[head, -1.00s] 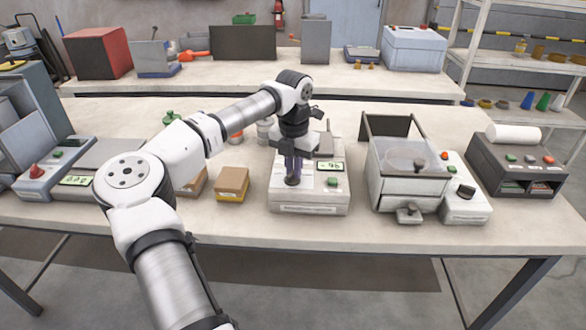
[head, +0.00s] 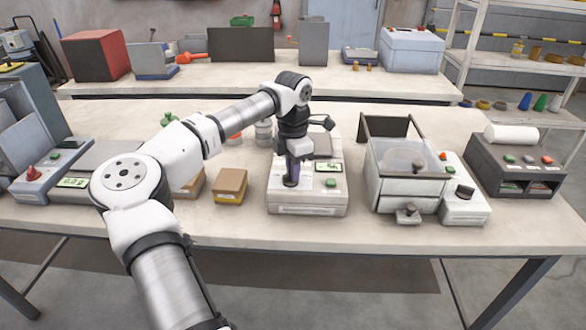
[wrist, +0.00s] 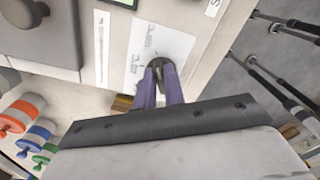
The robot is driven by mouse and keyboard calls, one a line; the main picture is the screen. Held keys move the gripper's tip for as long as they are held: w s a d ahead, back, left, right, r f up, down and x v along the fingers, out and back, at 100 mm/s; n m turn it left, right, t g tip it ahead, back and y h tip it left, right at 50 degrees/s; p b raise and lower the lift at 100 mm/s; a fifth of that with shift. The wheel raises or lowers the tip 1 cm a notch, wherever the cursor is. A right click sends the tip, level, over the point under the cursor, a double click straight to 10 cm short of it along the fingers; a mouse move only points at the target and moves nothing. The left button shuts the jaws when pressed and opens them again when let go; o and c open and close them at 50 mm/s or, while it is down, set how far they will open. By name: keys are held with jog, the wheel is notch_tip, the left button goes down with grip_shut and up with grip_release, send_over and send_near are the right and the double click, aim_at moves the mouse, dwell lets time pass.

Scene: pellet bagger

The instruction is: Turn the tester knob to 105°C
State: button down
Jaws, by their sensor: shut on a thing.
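The tester (head: 310,198) is a pale box in the middle of the near table, with a small green-lit display (head: 328,167) and a green button (head: 331,183). Its dark round knob (head: 290,183) is on the left of the top face, mostly hidden by my gripper. My gripper (head: 292,175) points down with purple fingers and is shut on the knob. In the wrist view the fingertips (wrist: 161,72) close around the dark knob (wrist: 157,62), beside a white printed dial label (wrist: 142,42). The dial marks and the display reading are too small to read.
A machine with a clear bin and drawer (head: 409,187) stands to the right of the tester. A yellow-brown box (head: 229,186) sits to its left, with jars (head: 264,132) behind. The table's front strip is clear.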

dwell(0.4)
jog(key=c, duration=1.5)
grip_release()
jog(key=shift+r, duration=0.15)
notch_tip(320, 180, up, 14)
jog(key=shift+f+b, duration=0.2)
jog(key=shift+b, duration=0.85)
